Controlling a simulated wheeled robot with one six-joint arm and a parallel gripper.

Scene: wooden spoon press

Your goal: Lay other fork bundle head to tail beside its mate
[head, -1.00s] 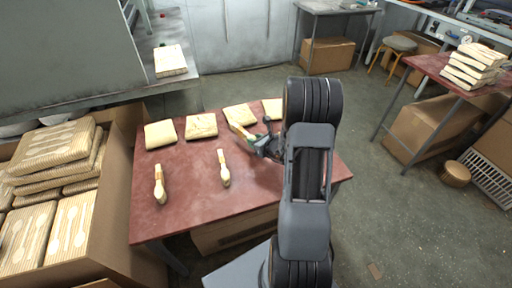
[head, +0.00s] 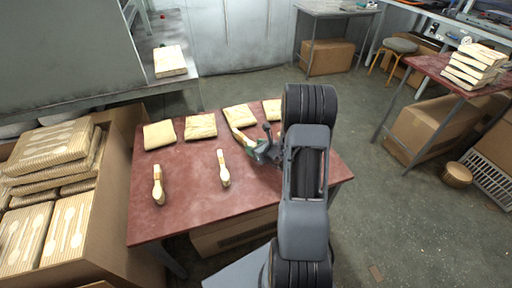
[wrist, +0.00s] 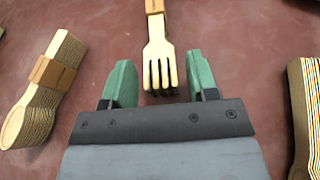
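A fork bundle (wrist: 158,55) with a brown band lies on the red table, its tines toward my gripper in the wrist view. It also shows in the head view (head: 238,134), slanting toward my gripper below the packages. My gripper (wrist: 150,85) is open, its green fingers either side of the tine end with gaps at both sides. In the head view my gripper (head: 256,150) is low at the table's right part. I cannot pick out a second fork bundle.
A banded spoon bundle (wrist: 45,90) lies left of my gripper; it appears mid-table in the head view (head: 224,168). Another bundle (head: 158,185) lies further left. Several packages (head: 159,135) line the table's back. A layered edge (wrist: 305,110) is close on the right. The table front (head: 190,215) is clear.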

